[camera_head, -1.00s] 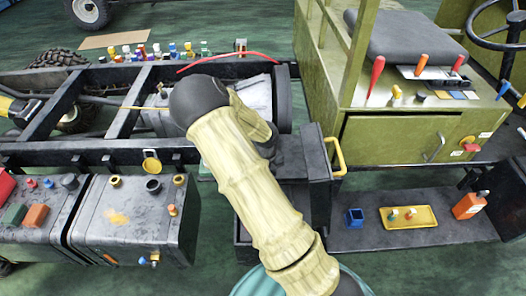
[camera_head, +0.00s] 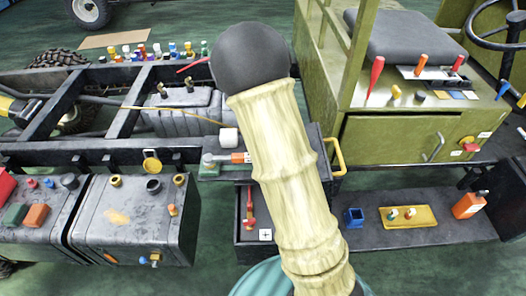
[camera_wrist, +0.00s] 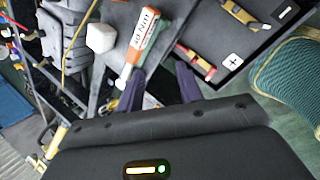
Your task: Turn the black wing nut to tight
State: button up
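I cannot make out a black wing nut for certain in either view. In the wrist view my gripper (camera_wrist: 158,84) is open, its two dark fingers spread with nothing visibly held between them. A dark battery-like box marked plus and minus (camera_wrist: 258,42) lies beyond the fingers to the upper right, with a red clamp (camera_wrist: 196,60) and a yellowish clamp (camera_wrist: 240,15) on it. The same box (camera_head: 265,235) shows in the head view, partly behind my arm. There my gripper is hidden.
An orange-handled tool (camera_wrist: 145,35) lies just beyond the fingers, near a white block (camera_wrist: 100,38). In the head view a yellow handle (camera_head: 337,155) stands right of my arm. A blue cup (camera_head: 354,217) and yellow tray (camera_head: 408,216) sit on the lower right shelf.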

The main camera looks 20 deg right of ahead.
jog(key=shift+s+d+r+m, duration=0.15)
jog(key=shift+r+m, duration=0.3)
jog(key=shift+m, duration=0.25)
jog(key=shift+r, duration=0.1)
jog(key=c, duration=0.6)
jog(key=shift+s+r+m, duration=0.2)
jog(key=shift+r+m, duration=0.1)
jog(key=shift+m, duration=0.3)
grip_shut()
jog(key=s+a+r+m+g, duration=0.1)
jog(key=s+r+m, duration=0.3)
jog(key=s+m, duration=0.4)
jog(key=s+a+r+m+g, duration=0.1)
jog(key=s+r+m, duration=0.3)
jog(key=s+m, duration=0.5)
jog(key=a+m, duration=0.1)
jog(key=m, duration=0.2)
jog(key=shift+s+a+m, duration=0.25)
jog(key=shift+a+m, duration=0.05)
